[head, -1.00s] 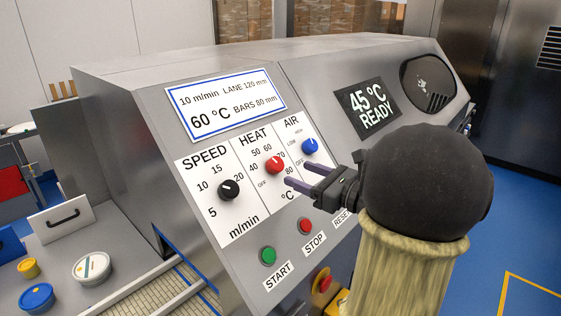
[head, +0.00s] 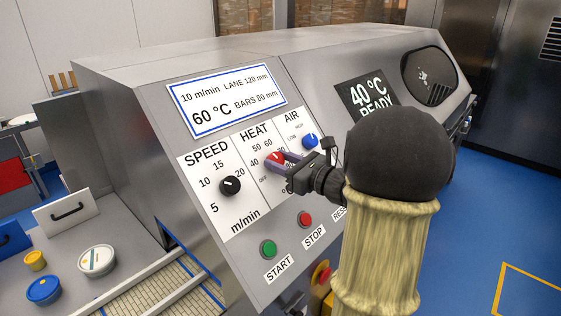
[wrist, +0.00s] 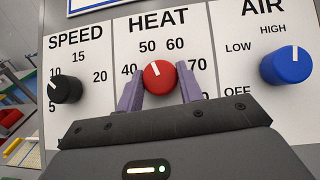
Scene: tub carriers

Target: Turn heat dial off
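The red heat dial (wrist: 159,77) sits in the middle of the white panel, under the word HEAT. In the wrist view its white mark points up and slightly left, toward the 50. My gripper (wrist: 160,88) has one purple finger on each side of the dial, and both appear to touch it. In the head view my gripper (head: 280,161) reaches the dial from the right and covers part of the scale. The heat dial's OFF label (head: 264,181) shows at lower left in the head view; my gripper hides it in the wrist view.
The black speed dial (head: 230,186) is to the left and the blue air dial (head: 310,141) close on the right. Below are the green start button (head: 268,249) and red stop button (head: 305,219). A dark display (head: 366,97) reads 40 °C READY. Tubs (head: 97,261) stand at lower left.

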